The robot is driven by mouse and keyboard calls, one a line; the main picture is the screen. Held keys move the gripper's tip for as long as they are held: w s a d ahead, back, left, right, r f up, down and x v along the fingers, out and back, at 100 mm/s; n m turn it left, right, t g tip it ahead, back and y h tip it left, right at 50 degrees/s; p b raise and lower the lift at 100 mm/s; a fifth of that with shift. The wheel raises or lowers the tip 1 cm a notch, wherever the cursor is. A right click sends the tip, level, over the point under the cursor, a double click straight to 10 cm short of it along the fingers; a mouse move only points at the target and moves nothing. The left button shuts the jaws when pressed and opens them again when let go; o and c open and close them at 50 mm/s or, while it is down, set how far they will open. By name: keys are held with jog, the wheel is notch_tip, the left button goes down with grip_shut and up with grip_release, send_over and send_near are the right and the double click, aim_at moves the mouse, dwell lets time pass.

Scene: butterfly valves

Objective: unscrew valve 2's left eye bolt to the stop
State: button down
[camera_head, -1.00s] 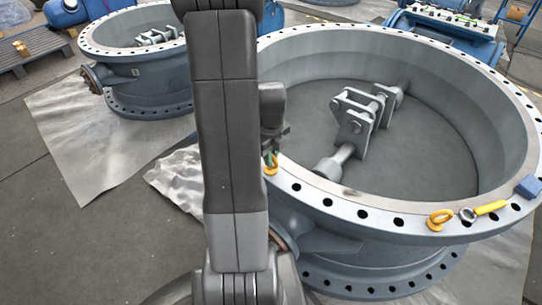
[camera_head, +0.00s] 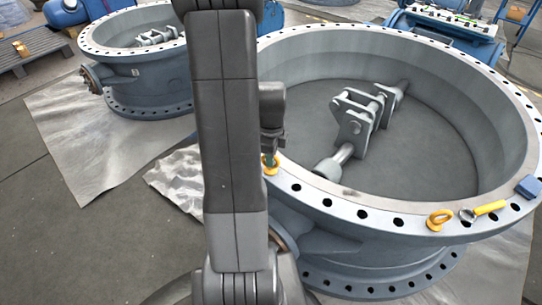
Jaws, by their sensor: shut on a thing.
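The large grey valve body (camera_head: 370,209) fills the right side, its flange ring drilled with several bolt holes. The yellow left eye bolt (camera_head: 270,169) stands on the near-left part of that flange, partly hidden by my arm and gripper. My gripper (camera_head: 271,157) points down from above and is shut on the top of this eye bolt. My dark arm covers the flange just left of it. A second yellow eye bolt (camera_head: 440,220) stands on the front right of the flange, apart from my gripper.
A yellow-handled tool (camera_head: 484,211) and a blue block (camera_head: 529,187) lie on the flange at right. Inside the valve is a grey hinge bracket (camera_head: 355,120). A smaller valve (camera_head: 140,70) stands behind at left on sheeting. Grey floor is open at left.

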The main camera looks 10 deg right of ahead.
jog(key=n, duration=1.3)
jog(key=shift+w+n, duration=0.1)
jog(key=shift+n, duration=0.3)
jog(key=n, duration=1.2)
jog(key=shift+a+n, duration=0.1)
jog(key=shift+n, duration=0.3)
jog(key=n, duration=1.3)
jog(key=shift+n, duration=0.3)
jog(key=n, duration=1.2)
jog(key=shift+n, duration=0.3)
